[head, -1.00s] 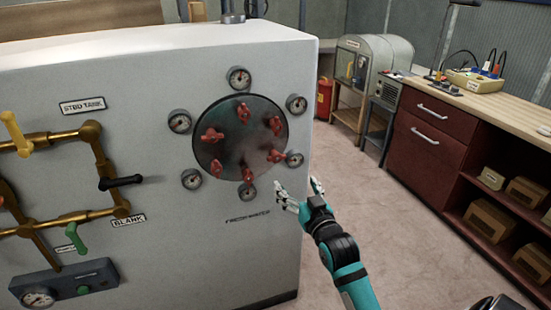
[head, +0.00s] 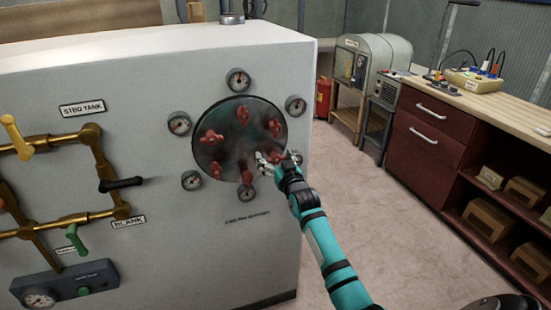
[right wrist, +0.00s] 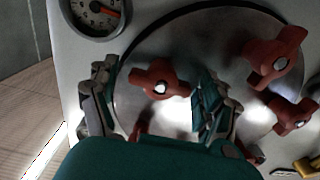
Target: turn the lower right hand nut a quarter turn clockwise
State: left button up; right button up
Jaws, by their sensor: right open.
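The round metal cover (head: 232,148) on the grey tank front carries several red wing nuts. The lower right hand nut (head: 277,154) is partly hidden by my right gripper (head: 269,161) in the head view. In the right wrist view, a red nut (right wrist: 160,84) with a bright centre stands between the two open fingers of my right gripper (right wrist: 155,105), one on each side. Gaps show between the nut and the fingers; contact cannot be told. My left gripper is not in view.
Small gauges ring the cover; one gauge (right wrist: 97,14) is close to the fingers in the right wrist view. Brass pipes with coloured handles (head: 120,183) are at left. A workbench (head: 480,105) stands at right, with clear floor before it.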

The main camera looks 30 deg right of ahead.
jog(key=shift+c, duration=0.2)
jog(key=c, duration=1.1)
jog(key=shift+c, duration=0.2)
jog(key=shift+m, duration=0.3)
jog(key=m+p, duration=0.1)
jog(key=m, duration=0.2)
jog(key=shift+r+p, duration=0.1)
jog(key=shift+p, duration=0.25)
jog(key=m+p, duration=0.1)
jog(key=m, duration=0.4)
jog(key=shift+d, duration=0.1)
jog(key=m+p, duration=0.1)
jog(key=m, duration=0.4)
jog(key=shift+m, duration=0.3)
jog(key=m, duration=0.4)
jog(key=shift+f, duration=0.3)
jog(key=shift+m, duration=0.3)
